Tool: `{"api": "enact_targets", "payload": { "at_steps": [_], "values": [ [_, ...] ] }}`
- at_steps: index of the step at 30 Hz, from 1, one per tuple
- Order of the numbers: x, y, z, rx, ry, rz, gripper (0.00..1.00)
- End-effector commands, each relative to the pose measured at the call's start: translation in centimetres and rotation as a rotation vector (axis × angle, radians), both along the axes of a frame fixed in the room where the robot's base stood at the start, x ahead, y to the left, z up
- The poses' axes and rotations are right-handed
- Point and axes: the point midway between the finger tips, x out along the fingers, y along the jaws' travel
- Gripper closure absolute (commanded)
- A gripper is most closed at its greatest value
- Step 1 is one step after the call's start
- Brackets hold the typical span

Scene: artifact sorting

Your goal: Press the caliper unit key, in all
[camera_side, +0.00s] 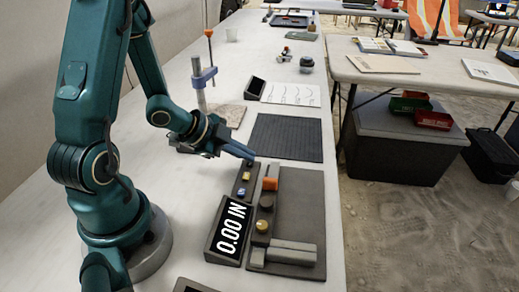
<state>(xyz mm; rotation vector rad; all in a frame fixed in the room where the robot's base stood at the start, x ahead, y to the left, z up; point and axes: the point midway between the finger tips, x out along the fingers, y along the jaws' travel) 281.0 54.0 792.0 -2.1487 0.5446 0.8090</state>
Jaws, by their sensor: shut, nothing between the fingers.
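A tilted display (231,229) reads "0.00 IN" in white on black, near the front middle of the table. Behind it a dark key strip (236,200) carries a blue key (241,191), a yellow key (247,177) and a dark key at its far end. My gripper (250,157) is shut and empty, its tip right at the far end of the strip by the dark key. I cannot tell whether the tip touches that key. The key labels are too small to read.
A grey board (300,215) right of the strip holds a fixture with an orange part (270,184), a yellow knob (262,225) and a grey cylinder (292,251). A dark mat (287,137) lies behind. A clamp stand (203,80) stands left of the mat.

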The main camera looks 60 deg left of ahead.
Motion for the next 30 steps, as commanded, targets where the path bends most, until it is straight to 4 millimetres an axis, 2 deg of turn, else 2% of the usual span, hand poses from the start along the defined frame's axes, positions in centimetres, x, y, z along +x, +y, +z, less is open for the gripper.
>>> {"api": "enact_targets", "payload": {
  "at_steps": [8,19,30],
  "values": [
    [0.0,0.0,0.0,0.001,0.001,0.001,1.0],
    [0.0,0.0,1.5,0.002,-0.001,-0.001,1.0],
    [0.0,0.0,1.7,0.002,-0.001,-0.003,1.0]
  ]
}}
